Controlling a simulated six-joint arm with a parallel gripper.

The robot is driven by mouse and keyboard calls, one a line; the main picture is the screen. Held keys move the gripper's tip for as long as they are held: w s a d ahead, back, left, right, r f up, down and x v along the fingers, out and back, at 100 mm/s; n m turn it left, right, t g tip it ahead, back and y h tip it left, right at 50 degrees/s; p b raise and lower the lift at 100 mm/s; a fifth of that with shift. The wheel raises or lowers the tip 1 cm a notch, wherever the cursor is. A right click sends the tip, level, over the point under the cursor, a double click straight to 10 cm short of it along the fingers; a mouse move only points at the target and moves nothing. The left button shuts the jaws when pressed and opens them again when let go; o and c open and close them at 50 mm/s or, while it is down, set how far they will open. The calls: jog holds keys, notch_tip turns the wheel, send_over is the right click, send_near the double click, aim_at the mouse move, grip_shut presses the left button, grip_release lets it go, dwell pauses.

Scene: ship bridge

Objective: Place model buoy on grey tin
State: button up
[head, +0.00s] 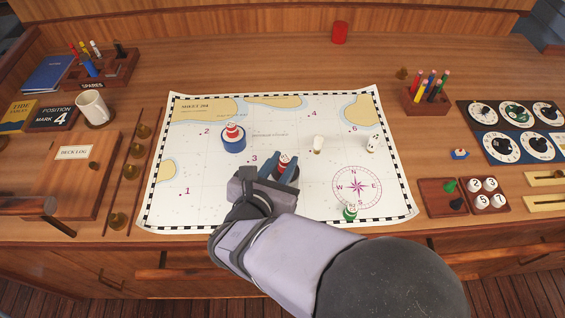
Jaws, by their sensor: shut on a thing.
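My gripper (280,167) is over the middle of the chart, near the number 3. Its blue-grey fingers are shut on a small red and white piece (284,162), which looks like a model buoy. Its lower part is hidden, so I cannot tell whether it touches the chart. Another red and white piece (232,130) stands upright on a round blue tin (233,144), to the left of and beyond my gripper. I can make out no plainly grey tin; my arm hides part of the chart's near side.
A red cylinder (340,32) stands at the back. A mug (92,106) is left; a pencil block (425,103) is right.

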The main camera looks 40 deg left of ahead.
jog(key=shift+f, duration=0.5)
jog(key=shift+f, duration=0.15)
jog(key=o, duration=1)
jog(key=shift+r, duration=0.2)
